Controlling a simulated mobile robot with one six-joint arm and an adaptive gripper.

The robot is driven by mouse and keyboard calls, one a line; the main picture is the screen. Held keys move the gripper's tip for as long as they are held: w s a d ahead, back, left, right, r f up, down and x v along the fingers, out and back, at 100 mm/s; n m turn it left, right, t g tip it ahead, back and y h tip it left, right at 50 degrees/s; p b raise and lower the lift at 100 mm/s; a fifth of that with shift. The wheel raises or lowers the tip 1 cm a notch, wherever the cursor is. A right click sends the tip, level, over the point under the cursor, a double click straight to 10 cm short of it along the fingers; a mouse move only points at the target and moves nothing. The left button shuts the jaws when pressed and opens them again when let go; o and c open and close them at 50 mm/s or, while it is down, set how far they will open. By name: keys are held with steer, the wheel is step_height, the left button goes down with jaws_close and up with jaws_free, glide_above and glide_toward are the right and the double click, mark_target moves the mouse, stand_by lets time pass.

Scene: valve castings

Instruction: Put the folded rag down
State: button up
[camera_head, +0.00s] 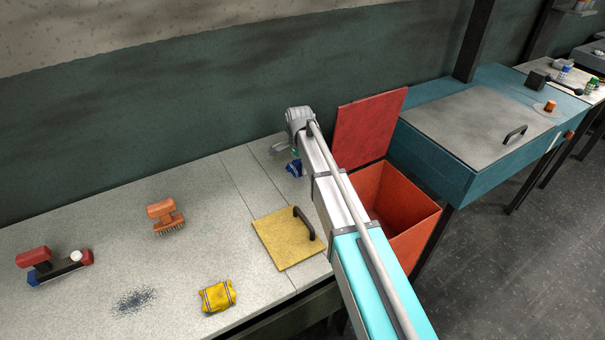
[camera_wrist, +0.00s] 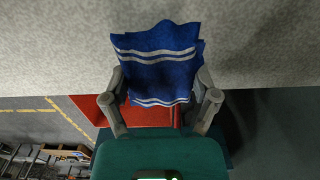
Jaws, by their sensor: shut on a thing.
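A folded blue rag with white stripes (camera_wrist: 158,58) is held between the two fingers of my gripper (camera_wrist: 160,84) in the wrist view. In the head view, the blue rag (camera_head: 293,168) shows small and partly hidden beneath my gripper (camera_head: 290,154), over the back right part of the pale speckled worktop (camera_head: 190,250). I cannot tell whether the rag touches the worktop. A yellow folded rag with dark stripes (camera_head: 217,296) lies at the worktop's front edge, away from my gripper.
A red bin (camera_head: 410,200) with its lid raised stands right of the worktop. A yellow board with a black handle (camera_head: 285,238) lies near the right edge. An orange brush (camera_head: 164,217) and a red-and-black tool (camera_head: 55,265) lie leftward. A dark speckled patch (camera_head: 134,301) marks the front.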

mark_target(300, 173)
steer(key=shift+w+f+b, duration=0.55)
steer(key=shift+f+b, duration=0.2)
steer(key=shift+s+f+b, duration=0.15)
steer(key=shift+f+b, duration=1.15)
steer(key=shift+f, duration=0.15)
steer(key=o, duration=0.9)
steer(key=shift+c, duration=0.2)
step_height(300, 173, up, 12)
steer(key=p, duration=1.2)
steer(key=shift+r, duration=0.2)
